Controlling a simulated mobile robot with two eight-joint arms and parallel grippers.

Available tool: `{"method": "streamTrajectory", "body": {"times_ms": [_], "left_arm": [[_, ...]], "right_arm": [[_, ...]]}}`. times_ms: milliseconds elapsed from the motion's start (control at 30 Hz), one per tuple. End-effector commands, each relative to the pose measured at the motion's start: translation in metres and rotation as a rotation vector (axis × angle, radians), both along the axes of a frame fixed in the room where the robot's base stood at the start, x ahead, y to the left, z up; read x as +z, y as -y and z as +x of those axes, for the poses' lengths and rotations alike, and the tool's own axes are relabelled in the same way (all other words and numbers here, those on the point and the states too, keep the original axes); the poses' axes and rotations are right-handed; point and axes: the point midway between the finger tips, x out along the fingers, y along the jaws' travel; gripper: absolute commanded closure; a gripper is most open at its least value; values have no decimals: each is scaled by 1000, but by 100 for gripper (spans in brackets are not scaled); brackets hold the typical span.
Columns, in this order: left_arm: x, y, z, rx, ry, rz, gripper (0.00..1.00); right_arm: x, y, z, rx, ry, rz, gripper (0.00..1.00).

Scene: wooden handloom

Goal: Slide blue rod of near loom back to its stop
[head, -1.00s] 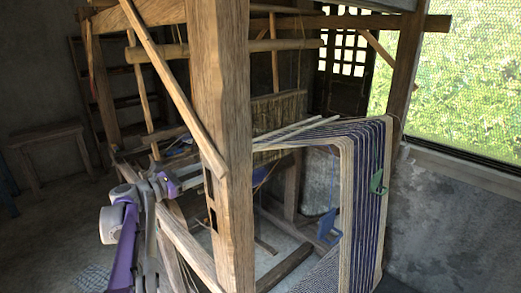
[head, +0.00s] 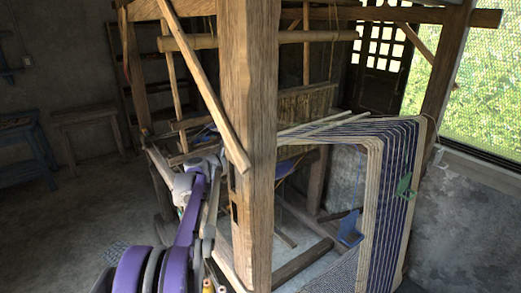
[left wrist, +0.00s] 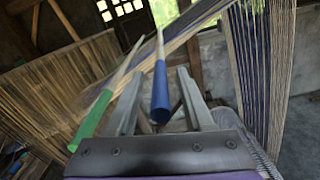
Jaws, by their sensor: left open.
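The blue rod (left wrist: 160,93) shows in the left wrist view as a blue-ended stick with a pale shaft running away from me. My left gripper (left wrist: 160,76) is open, with one finger on each side of the blue end; I cannot tell whether either finger touches it. A green-ended rod (left wrist: 93,123) lies to the left, outside the fingers. In the head view, pale rods (head: 318,127) lie across the top of the near loom's warp (head: 395,150). The post hides their near ends and my left gripper. My right gripper is out of view.
A thick wooden post (head: 248,130) and a slanted bar (head: 203,85) stand close beside my left arm. A blue piece (head: 350,229) and a green piece (head: 404,185) hang by the warp. Open floor (head: 70,220) lies to the left.

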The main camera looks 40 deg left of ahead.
Motion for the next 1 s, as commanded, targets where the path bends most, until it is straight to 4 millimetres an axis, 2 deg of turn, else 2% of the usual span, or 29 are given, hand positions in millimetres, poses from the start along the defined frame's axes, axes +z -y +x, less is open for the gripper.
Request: {"method": "streamTrajectory", "body": {"times_ms": [300,600,1000], "left_arm": [[0,1,3,0,0,0,48],[0,1,2,0,0,0,100],[0,1,2,0,0,0,100]], "right_arm": [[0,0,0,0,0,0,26],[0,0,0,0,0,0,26],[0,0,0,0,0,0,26]]}}
